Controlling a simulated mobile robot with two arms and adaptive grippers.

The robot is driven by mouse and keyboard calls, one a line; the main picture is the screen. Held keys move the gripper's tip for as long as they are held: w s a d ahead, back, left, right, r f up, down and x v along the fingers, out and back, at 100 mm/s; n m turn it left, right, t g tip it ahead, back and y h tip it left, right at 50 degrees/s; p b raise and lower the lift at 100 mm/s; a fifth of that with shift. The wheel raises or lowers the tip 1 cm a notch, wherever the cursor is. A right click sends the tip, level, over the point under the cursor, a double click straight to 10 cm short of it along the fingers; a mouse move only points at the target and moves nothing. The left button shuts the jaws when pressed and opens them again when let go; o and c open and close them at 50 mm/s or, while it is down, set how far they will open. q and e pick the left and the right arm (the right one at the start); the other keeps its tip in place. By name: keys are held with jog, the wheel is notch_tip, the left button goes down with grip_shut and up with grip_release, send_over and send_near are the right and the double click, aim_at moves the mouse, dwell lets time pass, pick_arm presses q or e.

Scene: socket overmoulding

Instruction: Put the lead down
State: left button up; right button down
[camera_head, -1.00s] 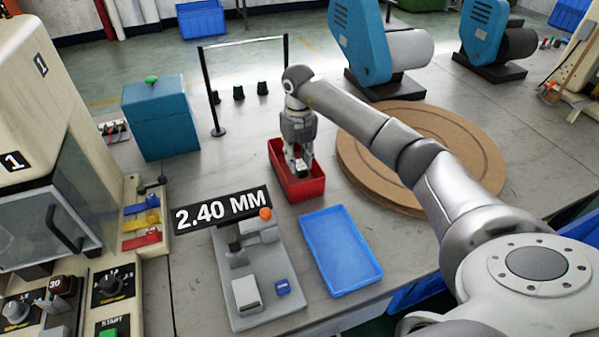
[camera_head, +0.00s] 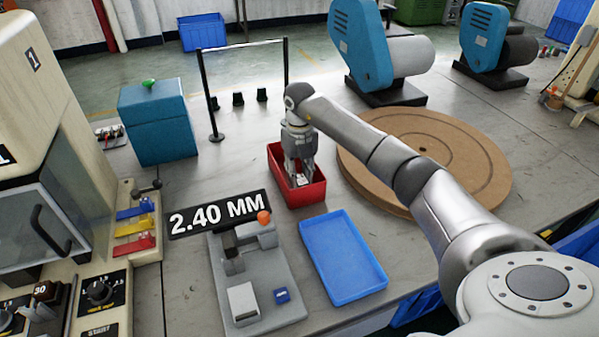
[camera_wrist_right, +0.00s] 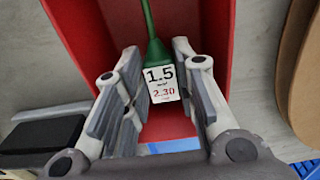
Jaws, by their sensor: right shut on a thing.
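A green lead (camera_wrist_right: 153,44) with a white tag (camera_wrist_right: 161,85) reading 1.5 and 2.30 shows between my right fingers in the right wrist view. My right gripper (camera_head: 300,178) points down into the red bin (camera_head: 309,196) and is shut on the lead. Red bin walls (camera_wrist_right: 208,30) surround the lead in the wrist view. In the head view the fingers and bin wall hide the lead. I cannot tell whether the lead touches the bin floor. My left gripper is not in view.
An empty blue tray (camera_head: 345,262) lies in front of the red bin. A grey gauge fixture (camera_head: 262,300) with a 2.40 MM display (camera_head: 218,214) stands left of the tray. Round brown boards (camera_head: 470,165) lie to the right. A thin black-posted frame (camera_head: 206,90) stands behind.

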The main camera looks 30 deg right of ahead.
jog(key=shift+f, duration=0.3)
jog(key=c, duration=1.2)
grip_release()
jog(key=shift+o, duration=0.2)
jog(key=shift+r, duration=0.45)
notch_tip(320, 180, up, 12)
jog(key=p, duration=1)
jog(key=shift+r, duration=0.2)
